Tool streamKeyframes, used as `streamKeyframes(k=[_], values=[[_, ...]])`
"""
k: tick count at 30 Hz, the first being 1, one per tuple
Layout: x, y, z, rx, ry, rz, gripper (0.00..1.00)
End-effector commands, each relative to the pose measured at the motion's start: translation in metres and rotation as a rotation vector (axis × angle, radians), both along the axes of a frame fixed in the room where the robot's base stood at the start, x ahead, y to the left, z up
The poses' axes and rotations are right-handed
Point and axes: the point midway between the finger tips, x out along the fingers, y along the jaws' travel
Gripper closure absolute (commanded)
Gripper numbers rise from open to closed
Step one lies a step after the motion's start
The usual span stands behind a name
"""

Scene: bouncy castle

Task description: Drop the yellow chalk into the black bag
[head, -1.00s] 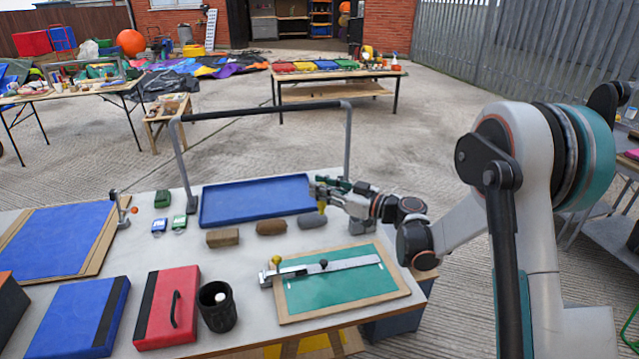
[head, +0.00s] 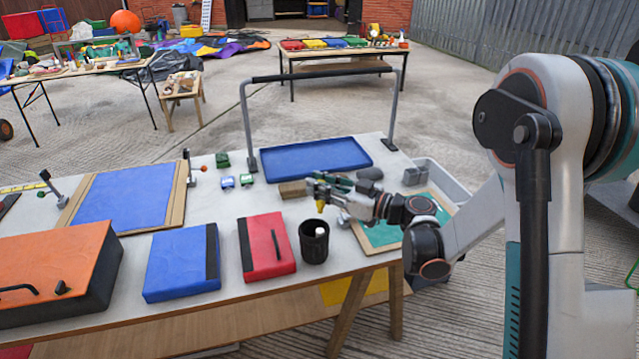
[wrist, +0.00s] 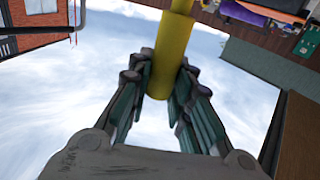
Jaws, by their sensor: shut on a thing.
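The yellow chalk (wrist: 174,50) is a yellow cylinder between the two fingers of my gripper (wrist: 160,82) in the wrist view. My gripper is shut on it. In the head view my gripper (head: 318,191) is above the table, up and slightly right of the black bag. The black bag (head: 314,250) is a small, upright, open-topped round pouch near the table's front edge. A white piece shows at its mouth.
A red case (head: 266,247) stands just left of the bag, with a blue case (head: 182,264) beyond it. A green board (head: 385,236) in a wooden frame lies to the right, partly hidden by my arm. A blue tray (head: 315,160) and a grey-black frame (head: 248,130) are behind.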

Motion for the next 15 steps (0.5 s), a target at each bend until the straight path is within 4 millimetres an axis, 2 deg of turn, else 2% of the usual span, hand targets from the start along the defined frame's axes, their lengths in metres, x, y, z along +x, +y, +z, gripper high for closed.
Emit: streamKeyframes(k=[15], values=[[0.000, 0.000, -0.052, 0.000, 0.000, 0.000, 0.97]])
